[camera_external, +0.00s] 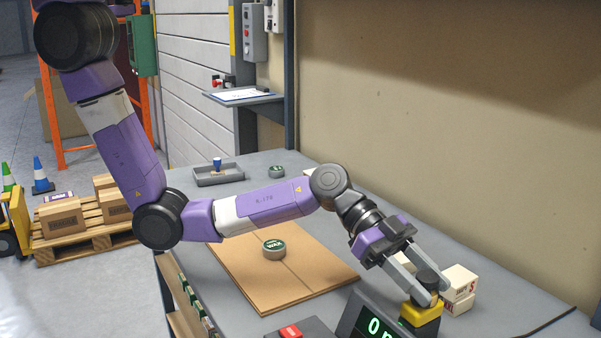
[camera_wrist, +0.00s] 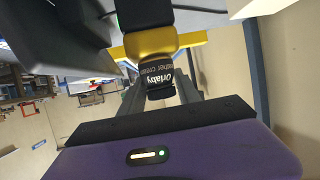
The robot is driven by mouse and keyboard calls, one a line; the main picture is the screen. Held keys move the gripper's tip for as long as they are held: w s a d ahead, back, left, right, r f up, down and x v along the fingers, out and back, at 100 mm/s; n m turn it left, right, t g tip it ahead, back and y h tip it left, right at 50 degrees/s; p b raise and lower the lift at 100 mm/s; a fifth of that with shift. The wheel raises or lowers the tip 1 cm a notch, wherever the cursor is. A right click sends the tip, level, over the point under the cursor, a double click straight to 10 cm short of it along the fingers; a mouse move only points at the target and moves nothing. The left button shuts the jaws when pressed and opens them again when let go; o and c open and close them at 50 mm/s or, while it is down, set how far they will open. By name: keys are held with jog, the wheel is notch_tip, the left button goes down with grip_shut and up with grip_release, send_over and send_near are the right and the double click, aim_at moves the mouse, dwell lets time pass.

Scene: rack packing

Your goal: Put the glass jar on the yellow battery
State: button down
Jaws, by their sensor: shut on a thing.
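The glass jar (camera_external: 428,277) is small and dark, with a black label lettered "Orlaby" that shows in the wrist view (camera_wrist: 158,78). My gripper (camera_external: 432,289) is shut on the jar, one finger on either side. The yellow battery (camera_external: 419,315) stands on the table right below the jar; its yellow body also shows in the wrist view (camera_wrist: 150,44). The jar is over the battery's top and looks upright. The fingertips hide the join, so I cannot tell whether the jar touches it.
White boxes with red print (camera_external: 460,283) stand close to the right of my gripper. A digital display (camera_external: 367,318) and a red-buttoned box (camera_external: 290,331) are at the front. A green-topped wax tin (camera_external: 274,249) sits on the cardboard sheet (camera_external: 312,283). The table's back right is clear.

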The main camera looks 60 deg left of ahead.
jog(key=shift+f, duration=0.15)
jog(key=c, duration=0.9)
grip_release()
jog(key=shift+o, duration=0.2)
jog(key=shift+r, duration=0.25)
jog(key=shift+a, duration=0.3)
jog(key=b+v, duration=0.1)
jog(key=v, duration=1)
jog(key=shift+a, duration=0.15)
jog(key=shift+s+r, duration=0.1)
